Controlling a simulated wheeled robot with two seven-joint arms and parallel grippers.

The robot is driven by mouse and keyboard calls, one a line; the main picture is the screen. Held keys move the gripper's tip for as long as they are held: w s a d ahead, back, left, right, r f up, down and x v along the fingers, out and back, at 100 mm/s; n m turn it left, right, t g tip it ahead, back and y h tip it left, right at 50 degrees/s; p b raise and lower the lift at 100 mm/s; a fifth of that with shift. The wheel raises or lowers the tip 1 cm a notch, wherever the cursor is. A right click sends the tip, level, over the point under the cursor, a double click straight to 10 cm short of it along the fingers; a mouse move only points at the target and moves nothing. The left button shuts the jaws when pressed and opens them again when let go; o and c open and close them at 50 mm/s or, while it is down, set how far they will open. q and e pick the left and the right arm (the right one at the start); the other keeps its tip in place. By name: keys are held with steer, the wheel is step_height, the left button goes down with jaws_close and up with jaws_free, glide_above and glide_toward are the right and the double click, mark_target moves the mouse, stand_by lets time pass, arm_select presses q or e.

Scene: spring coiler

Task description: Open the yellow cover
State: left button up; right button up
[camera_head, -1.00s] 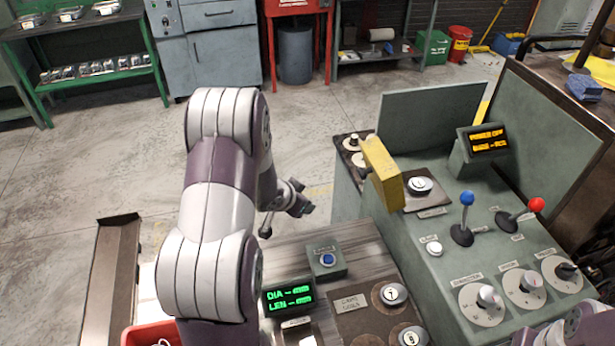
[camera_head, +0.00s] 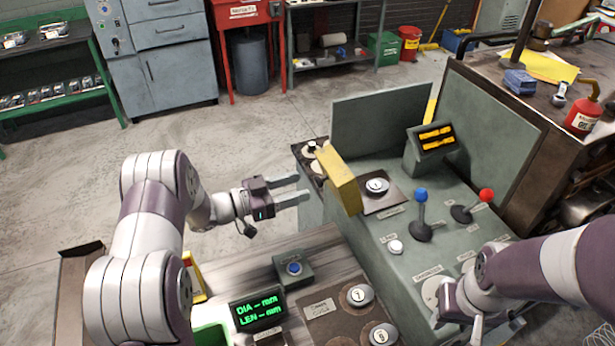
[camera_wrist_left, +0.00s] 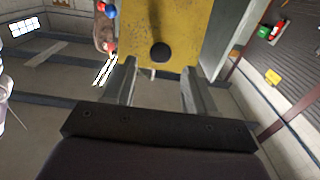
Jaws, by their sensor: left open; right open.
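The yellow cover (camera_head: 340,181) stands upright on the green-grey machine console, beside a round dial on a dark plate. In the left wrist view the yellow cover (camera_wrist_left: 185,35) fills the top middle, with a dark round knob (camera_wrist_left: 160,52) on its face. My left gripper (camera_head: 303,188) is open and empty, left of the cover and pointing at it. In the left wrist view its two fingers (camera_wrist_left: 158,85) are spread, with the knob ahead between them and apart from them. My right gripper (camera_head: 462,332) is low at the right, over the console's front dials, partly cut off by the frame.
A blue lever (camera_head: 421,196) and a red lever (camera_head: 486,195) stand on the console right of the cover. A display (camera_head: 434,137) and a tall panel (camera_head: 380,125) stand behind. A box with a blue button (camera_head: 294,268) sits below the left gripper. Open floor lies left.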

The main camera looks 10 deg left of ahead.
mark_target(329, 166)
arm_select(q)
steer(key=x, duration=0.4)
steer(key=shift+p, duration=0.35)
jaws_close()
steer(key=r+p, duration=0.2)
steer(key=d+r+y+p, duration=0.1)
steer(key=shift+w+g+p, duration=0.3)
steer(key=shift+g+p, duration=0.1)
steer(key=d+y+p, duration=0.1)
steer(key=p, duration=0.1)
steer(key=w+d+r+g+y+p, duration=0.1)
steer(key=p, duration=0.1)
steer(key=shift+w+d+r+y, duration=0.1)
steer(key=shift+w+y, duration=0.15)
steer(key=shift+y, duration=0.05)
steer(key=shift+w+d+g, duration=0.1)
steer(key=shift+g, duration=0.2)
steer(key=shift+f, duration=0.2)
